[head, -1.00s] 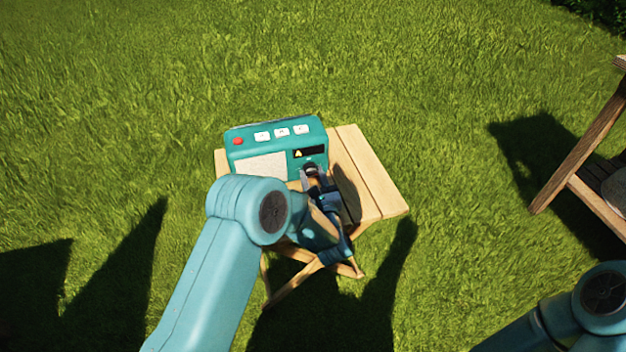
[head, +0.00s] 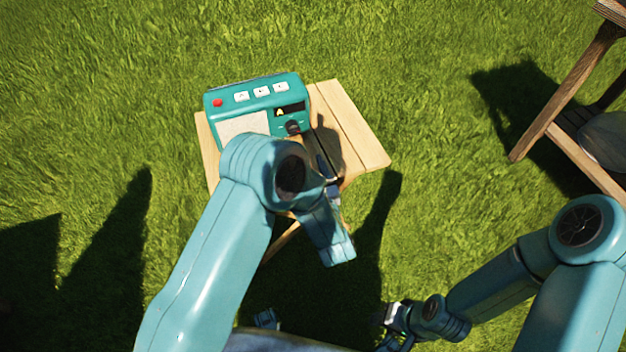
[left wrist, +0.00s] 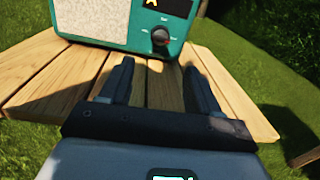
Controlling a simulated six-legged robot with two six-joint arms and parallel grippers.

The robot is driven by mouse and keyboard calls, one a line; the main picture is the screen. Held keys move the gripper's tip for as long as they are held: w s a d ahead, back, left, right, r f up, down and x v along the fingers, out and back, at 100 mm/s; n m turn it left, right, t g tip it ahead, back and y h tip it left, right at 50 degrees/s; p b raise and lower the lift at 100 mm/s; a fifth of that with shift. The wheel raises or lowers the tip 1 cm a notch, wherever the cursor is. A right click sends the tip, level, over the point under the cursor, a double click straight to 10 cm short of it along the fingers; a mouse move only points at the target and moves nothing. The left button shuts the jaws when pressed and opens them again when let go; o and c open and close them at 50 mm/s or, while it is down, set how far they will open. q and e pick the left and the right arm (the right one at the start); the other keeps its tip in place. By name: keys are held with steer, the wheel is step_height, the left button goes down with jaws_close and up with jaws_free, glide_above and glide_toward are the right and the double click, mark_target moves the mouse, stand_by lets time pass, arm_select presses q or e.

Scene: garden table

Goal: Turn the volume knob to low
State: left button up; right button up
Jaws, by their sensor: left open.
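A teal radio (head: 208,105) stands on a small slatted wooden table. Its dark round volume knob (head: 292,127) is at the lower right of its front, under a black display; the knob also shows in the left wrist view (left wrist: 160,37). Small marks surround the knob, but I cannot read its setting clearly. My left gripper (head: 322,165) is open and empty, its fingers (left wrist: 160,80) apart over the table in front of the radio, back from the knob and not touching it. My right gripper (head: 393,317) is low at the bottom; its fingers are unclear.
The wooden table (head: 355,130) has bare slats right of the radio. The radio has a red button (head: 217,103) and several white buttons on top. Another wooden stand (head: 565,95) with a grey round object (head: 605,140) is at the right. Grass lies all around.

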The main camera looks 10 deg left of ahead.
arm_select(q)
steer(key=v, duration=0.5)
steer(key=shift+s, duration=0.1)
arm_select(e)
steer(key=shift+r, duration=0.3)
